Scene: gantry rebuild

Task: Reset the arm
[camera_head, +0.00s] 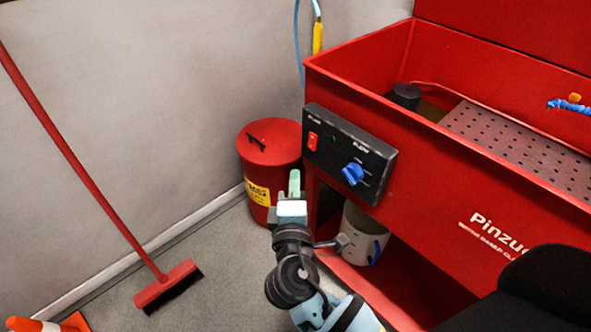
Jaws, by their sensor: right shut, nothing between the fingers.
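My right arm (295,272) reaches up from the bottom middle. My right gripper (295,183) is at its end, shut and empty, with its pale green fingers pointing away from me. In the picture it overlaps the right edge of the red waste can and lies left of the control panel. I cannot tell how far it is from either, but nothing is held. My left gripper is not in view.
A red parts washer (440,150) fills the right, with a control panel (350,153) on its front. A white bucket (362,235) stands below it. A red can (268,150) stands by the wall. A broom (167,284) leans left; a traffic cone (40,325) is bottom left.

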